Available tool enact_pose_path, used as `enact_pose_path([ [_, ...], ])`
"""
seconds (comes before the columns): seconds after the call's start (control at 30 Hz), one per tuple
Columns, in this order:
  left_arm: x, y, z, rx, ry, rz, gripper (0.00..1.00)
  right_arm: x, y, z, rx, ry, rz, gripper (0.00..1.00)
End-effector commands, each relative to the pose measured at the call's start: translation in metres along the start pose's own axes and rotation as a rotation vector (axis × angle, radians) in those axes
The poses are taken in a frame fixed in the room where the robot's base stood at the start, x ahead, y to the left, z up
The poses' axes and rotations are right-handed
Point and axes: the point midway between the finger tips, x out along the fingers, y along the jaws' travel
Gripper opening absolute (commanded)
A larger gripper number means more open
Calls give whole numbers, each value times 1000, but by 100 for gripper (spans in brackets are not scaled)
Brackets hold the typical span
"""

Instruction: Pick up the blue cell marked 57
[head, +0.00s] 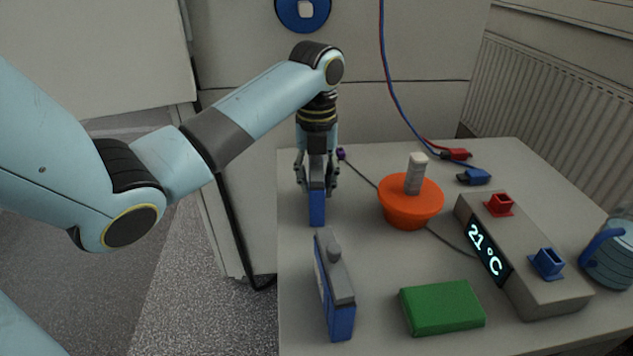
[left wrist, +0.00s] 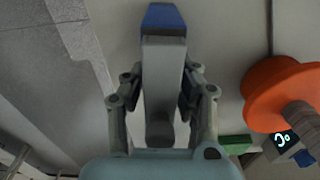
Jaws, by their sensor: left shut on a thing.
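A blue cell with a grey top (head: 317,208) is between the fingers of my left gripper (head: 317,180), near the table's left side. In the left wrist view my left gripper (left wrist: 160,95) is shut on this cell's grey part, and its blue end (left wrist: 163,18) sticks out beyond the fingers. The cell looks upright; I cannot tell whether its bottom touches the table. A second blue cell with a grey top and a knob (head: 335,290) stands nearer the front. I cannot read a number on either cell. My right gripper is not in view.
An orange bowl (head: 411,208) with a grey cylinder (head: 415,174) stands to the right. A grey unit (head: 545,290) reads 21 °C, with red and blue sockets. A green block (head: 441,307), red clip (head: 457,154), blue clip (head: 473,177) and blue mug (head: 610,255) share the table (head: 380,275).

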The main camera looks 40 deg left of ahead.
Motion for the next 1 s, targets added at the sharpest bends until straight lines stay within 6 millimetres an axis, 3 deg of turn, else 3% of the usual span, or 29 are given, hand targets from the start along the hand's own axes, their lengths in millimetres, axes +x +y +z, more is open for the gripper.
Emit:
enact_pose_path([
  [0.1, 0, 0, 0, 0, 0, 0, 0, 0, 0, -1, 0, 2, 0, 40],
  [0.63, -5, 0, 1, 0, -2, -2, 0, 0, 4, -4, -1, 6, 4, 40],
  [0.97, -44, -1, 2, 0, -5, -3, 0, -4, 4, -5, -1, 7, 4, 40],
  [1.0, -47, 3, -6, 2, -3, -1, 0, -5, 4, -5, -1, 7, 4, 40],
])
